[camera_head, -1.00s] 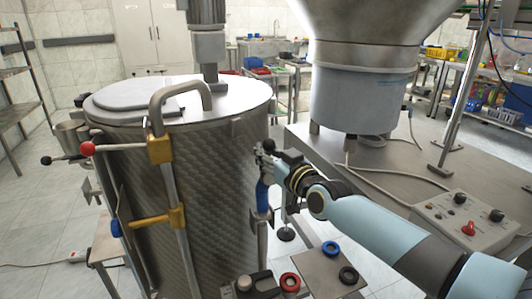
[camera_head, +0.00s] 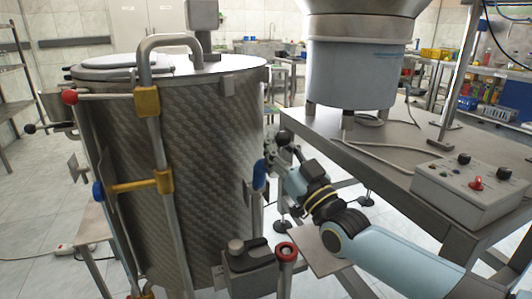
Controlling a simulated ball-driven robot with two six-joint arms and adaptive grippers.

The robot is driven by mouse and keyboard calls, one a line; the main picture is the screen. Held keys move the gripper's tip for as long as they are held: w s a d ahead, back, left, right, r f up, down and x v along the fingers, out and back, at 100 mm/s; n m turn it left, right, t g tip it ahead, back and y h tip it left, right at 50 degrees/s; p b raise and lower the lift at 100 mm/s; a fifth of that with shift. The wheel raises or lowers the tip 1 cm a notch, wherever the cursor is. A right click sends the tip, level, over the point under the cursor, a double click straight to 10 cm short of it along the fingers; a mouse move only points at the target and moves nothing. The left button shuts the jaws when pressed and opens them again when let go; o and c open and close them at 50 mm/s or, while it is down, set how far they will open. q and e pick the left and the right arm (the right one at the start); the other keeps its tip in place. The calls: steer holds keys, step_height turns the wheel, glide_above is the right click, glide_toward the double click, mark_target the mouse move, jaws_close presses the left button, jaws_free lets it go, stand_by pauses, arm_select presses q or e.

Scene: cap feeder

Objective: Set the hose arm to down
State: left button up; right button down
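A large quilted steel tank (camera_head: 205,160) stands left of centre. A bent steel pipe (camera_head: 172,235) runs up its front and hooks over at the lid; I cannot tell for sure which part is the hose arm. A lever with a red ball (camera_head: 70,97) points left, about level, from a yellow block (camera_head: 147,101) on the pipe. Lower, a yellow bar (camera_head: 135,186) ends at a blue knob (camera_head: 98,191). My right gripper (camera_head: 274,152) is beside the tank's right side, near an upright blue handle (camera_head: 259,175) and a dark ball (camera_head: 284,136). Its fingers are too small to read. My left gripper is not in view.
A steel table (camera_head: 420,150) with a control box (camera_head: 470,190) and a big hopper (camera_head: 350,72) stands right. A red ring-topped post (camera_head: 286,252) and a grey box (camera_head: 248,262) are in front of the tank.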

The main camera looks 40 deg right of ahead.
arm_select(q)
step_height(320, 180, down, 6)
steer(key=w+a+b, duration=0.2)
steer(key=b, duration=0.4)
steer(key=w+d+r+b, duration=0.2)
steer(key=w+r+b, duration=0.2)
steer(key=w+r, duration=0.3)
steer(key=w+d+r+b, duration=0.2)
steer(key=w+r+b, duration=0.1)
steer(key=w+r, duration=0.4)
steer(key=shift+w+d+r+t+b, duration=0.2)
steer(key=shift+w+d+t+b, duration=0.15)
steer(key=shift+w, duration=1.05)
arm_select(e)
steer(key=s+a+f+n+t+y, duration=0.1)
steer(key=s+f+t, duration=0.1)
steer(key=s+f, duration=0.3)
steer(key=s+f+n+t, duration=0.1)
steer(key=s+f, duration=0.3)
steer(key=f, duration=0.7)
steer(key=shift+s+a+f+t+y, duration=0.2)
steer(key=shift+s+a+t+y, duration=0.2)
steer(key=shift+t, duration=0.2)
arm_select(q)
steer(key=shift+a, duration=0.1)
